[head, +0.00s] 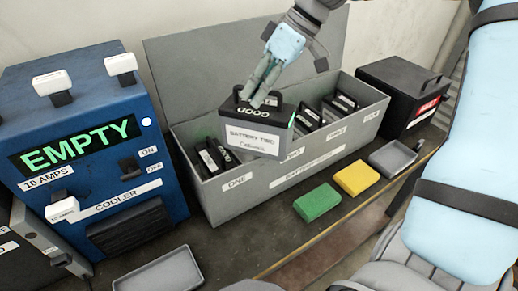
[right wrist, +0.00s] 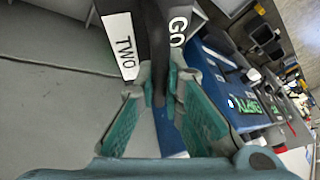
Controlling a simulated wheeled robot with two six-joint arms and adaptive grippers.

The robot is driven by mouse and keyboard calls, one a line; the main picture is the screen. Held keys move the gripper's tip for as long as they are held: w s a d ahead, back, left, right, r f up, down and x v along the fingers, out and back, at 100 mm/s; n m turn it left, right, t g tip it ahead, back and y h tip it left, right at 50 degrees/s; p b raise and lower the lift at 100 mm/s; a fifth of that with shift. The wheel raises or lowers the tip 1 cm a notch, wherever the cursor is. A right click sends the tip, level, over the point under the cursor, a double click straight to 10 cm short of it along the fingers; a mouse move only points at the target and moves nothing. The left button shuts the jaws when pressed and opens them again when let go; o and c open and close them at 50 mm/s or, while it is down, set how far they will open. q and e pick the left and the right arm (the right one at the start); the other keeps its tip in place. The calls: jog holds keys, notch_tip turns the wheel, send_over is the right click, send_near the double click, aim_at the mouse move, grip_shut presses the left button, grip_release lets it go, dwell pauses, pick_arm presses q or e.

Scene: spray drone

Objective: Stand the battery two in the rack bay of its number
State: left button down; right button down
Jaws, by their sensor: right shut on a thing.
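In the right wrist view, the gripper (right wrist: 165,88) pinches the dark handle, and the battery (right wrist: 145,30) shows parts of "TWO" and "GOOD". The rack's bay labels run along its front: "ONE" (head: 237,182) at the left, others further right. The held battery hides part of the rack's inside. My left gripper is not in view.
A blue cooler box (head: 170,165) reading "EMPTY" stands left of the rack. Dark batteries (head: 310,117) sit in the rack at both ends. A black case (head: 405,85) stands right.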

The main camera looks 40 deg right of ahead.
jog(key=w+d+r+m+t+h+p, duration=0.1)
jog(key=w+d+m+h+p, duration=0.1)
jog(key=w+d+m, duration=0.35)
jog(key=w+d+m+t+h+p, duration=0.1)
jog(key=w+d+m+t+p, duration=0.1)
jog(key=d, duration=0.6)
notch_tip(320, 180, down, 20)
jog(key=b, duration=0.4)
jog(key=shift+a+r+b, duration=0.15)
jog(key=shift+r+b, duration=0.1)
jog(key=shift+b, duration=0.15)
jog(key=c, duration=2.2)
grip_release()
jog(key=shift+f, duration=0.2)
jog(key=o, duration=0.5)
jog(key=shift+s+a+r, duration=0.15)
